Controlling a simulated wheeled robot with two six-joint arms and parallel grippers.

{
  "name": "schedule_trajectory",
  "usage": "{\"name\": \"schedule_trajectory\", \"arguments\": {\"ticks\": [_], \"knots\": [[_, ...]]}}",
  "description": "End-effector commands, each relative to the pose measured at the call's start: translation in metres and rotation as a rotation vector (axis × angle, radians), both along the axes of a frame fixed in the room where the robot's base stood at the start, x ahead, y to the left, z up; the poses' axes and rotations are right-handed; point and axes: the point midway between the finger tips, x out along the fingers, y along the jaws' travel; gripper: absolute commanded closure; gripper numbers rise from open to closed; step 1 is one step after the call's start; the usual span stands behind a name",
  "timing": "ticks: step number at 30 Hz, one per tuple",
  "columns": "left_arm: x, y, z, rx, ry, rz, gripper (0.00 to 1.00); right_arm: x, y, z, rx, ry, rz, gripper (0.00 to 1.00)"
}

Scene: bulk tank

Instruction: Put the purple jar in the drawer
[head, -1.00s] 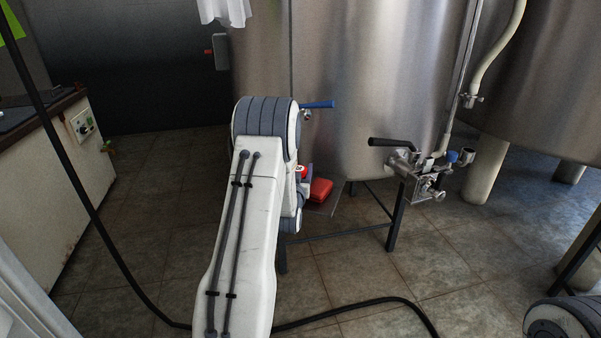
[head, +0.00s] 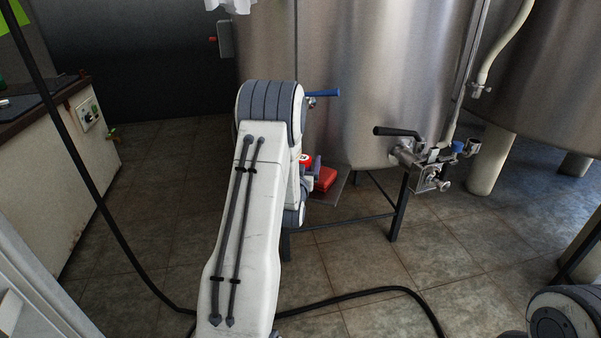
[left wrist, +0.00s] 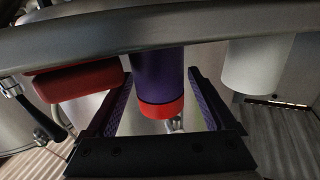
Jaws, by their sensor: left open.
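The purple jar (left wrist: 158,75) with a red end shows in the left wrist view. It lies between the two fingers of my left gripper (left wrist: 159,88), which are open, with a gap visible on both sides. No drawer can be made out in either view.
A white cylinder (left wrist: 255,65) stands right of the jar. A black hose (head: 350,296) crosses the floor.

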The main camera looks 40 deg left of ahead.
Motion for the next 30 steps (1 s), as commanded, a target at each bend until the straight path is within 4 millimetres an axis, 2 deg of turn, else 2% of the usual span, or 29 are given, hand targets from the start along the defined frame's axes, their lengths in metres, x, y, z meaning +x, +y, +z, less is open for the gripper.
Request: {"name": "schedule_trajectory", "arguments": {"ticks": [9, 16, 23, 25, 28, 30], "knots": [[-0.062, -0.032, 0.000, -0.001, 0.002, 0.000, 0.12, 0.000, 0.000, 0.003, 0.000, 0.000, 0.000, 0.55], [-0.086, -0.045, 0.000, 0.001, 0.000, 0.000, 0.12, 0.000, 0.000, 0.002, 0.000, 0.000, 0.000, 0.55], [-0.088, -0.049, 0.001, -0.001, 0.003, -0.005, 0.12, 0.000, 0.000, 0.002, 0.000, 0.000, 0.000, 0.55], [-0.083, -0.058, 0.001, -0.010, 0.023, -0.026, 0.12, 0.000, 0.000, 0.002, 0.000, 0.000, 0.000, 0.55], [-0.067, -0.088, -0.002, -0.043, 0.097, -0.093, 0.12, 0.000, 0.000, 0.003, 0.000, 0.000, 0.000, 0.55], [-0.056, -0.120, -0.005, -0.073, 0.178, -0.160, 0.12, 0.000, 0.000, 0.003, 0.000, 0.000, 0.000, 0.55]]}}
